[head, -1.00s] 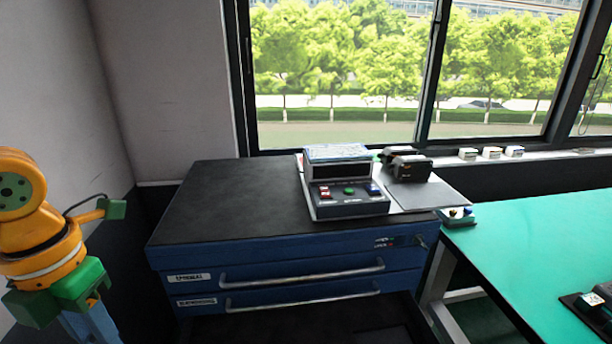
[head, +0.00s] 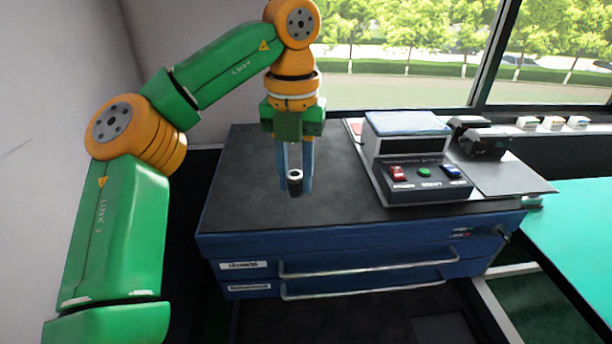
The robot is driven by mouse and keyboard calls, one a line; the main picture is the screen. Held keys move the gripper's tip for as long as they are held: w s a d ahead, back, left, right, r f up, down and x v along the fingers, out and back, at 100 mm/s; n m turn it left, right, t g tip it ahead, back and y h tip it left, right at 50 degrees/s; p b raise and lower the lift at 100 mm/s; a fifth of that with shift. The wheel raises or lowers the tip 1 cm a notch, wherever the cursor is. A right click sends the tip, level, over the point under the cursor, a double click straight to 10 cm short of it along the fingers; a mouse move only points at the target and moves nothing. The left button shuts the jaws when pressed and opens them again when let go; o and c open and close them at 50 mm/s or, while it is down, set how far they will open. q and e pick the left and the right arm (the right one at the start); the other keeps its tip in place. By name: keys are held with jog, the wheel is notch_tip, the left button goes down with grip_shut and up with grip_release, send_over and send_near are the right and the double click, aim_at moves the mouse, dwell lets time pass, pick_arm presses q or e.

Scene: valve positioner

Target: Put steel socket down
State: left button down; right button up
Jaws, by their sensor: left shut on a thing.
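The steel socket (head: 296,184) is a small dark cylinder with a pale ring at its top, in the middle of the head view. My left gripper (head: 294,180) is shut on it, fingers pointing down, over the left part of the black top of the blue drawer cabinet (head: 248,184). The socket looks upright. I cannot tell whether its lower end touches the cabinet top or hangs a little above it. My right gripper is not in view.
A control box (head: 415,165) with red, green and blue buttons stands on a grey plate right of the gripper. A black device (head: 482,140) is beyond it. The cabinet top around the socket is clear. A green table (head: 580,230) is at right.

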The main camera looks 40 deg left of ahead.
pick_arm(q)
jog(key=w+a+f, duration=0.2)
jog(key=a+f, duration=0.1)
jog(key=a, duration=0.2)
jog(key=b, duration=0.1)
send_over(271, 205)
jog(key=f, duration=0.5)
jog(key=shift+w+d+f, duration=0.1)
jog(key=shift+d+f, duration=0.1)
jog(key=shift+f, duration=0.15)
jog(key=shift+a+f, duration=0.1)
jog(key=shift+f, duration=0.25)
notch_tip(271, 205, down, 3)
jog(key=shift+a+f+b, duration=0.1)
jog(key=shift+a+b, duration=0.05)
jog(key=shift+b, duration=0.7)
jog(key=c, duration=0.6)
grip_release()
jog(key=shift+f, duration=0.1)
